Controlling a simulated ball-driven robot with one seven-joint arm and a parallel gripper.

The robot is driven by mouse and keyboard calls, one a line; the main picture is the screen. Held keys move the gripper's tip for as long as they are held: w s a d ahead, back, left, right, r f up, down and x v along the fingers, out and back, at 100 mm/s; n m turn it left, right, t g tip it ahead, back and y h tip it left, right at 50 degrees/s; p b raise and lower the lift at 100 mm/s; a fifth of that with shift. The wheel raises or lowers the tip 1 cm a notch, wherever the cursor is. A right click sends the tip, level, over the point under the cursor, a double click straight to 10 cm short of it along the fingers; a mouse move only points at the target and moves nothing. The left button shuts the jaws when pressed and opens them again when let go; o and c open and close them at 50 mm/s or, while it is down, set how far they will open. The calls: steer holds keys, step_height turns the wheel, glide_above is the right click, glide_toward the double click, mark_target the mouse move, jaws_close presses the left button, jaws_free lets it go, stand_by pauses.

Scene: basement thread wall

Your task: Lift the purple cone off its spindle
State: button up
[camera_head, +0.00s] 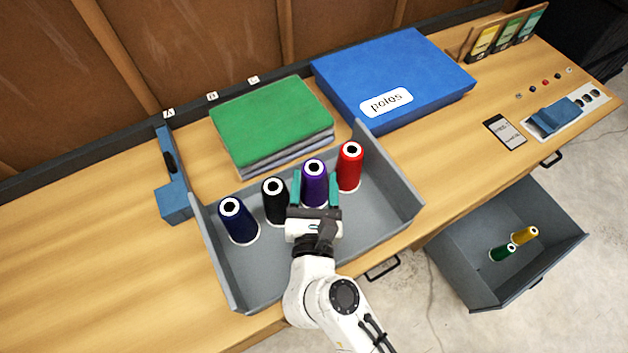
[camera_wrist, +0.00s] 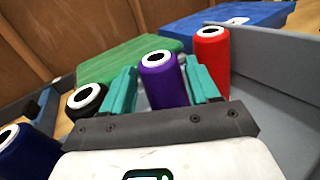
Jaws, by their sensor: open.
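The purple cone (camera_head: 314,182) stands upright in the grey tray (camera_head: 268,283), third from the left in a row of thread cones. My gripper (camera_head: 315,190) is open, with one teal finger on each side of the purple cone. In the wrist view the purple cone (camera_wrist: 163,80) shows between the two fingers (camera_wrist: 163,88), its white-ringed top above them. I cannot tell whether the fingers touch it. The spindle under the cone is hidden.
A black cone (camera_head: 275,202) and a navy cone (camera_head: 237,222) stand to the left, a red cone (camera_head: 349,168) close on the right. Green folded cloth (camera_head: 270,120) and a blue box (camera_head: 395,75) lie behind. A lower bin (camera_head: 475,288) holds green and yellow cones.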

steer(key=shift+w+a, duration=0.15)
steer(key=shift+w, duration=1.7)
steer(key=shift+c, duration=0.4)
jaws_close()
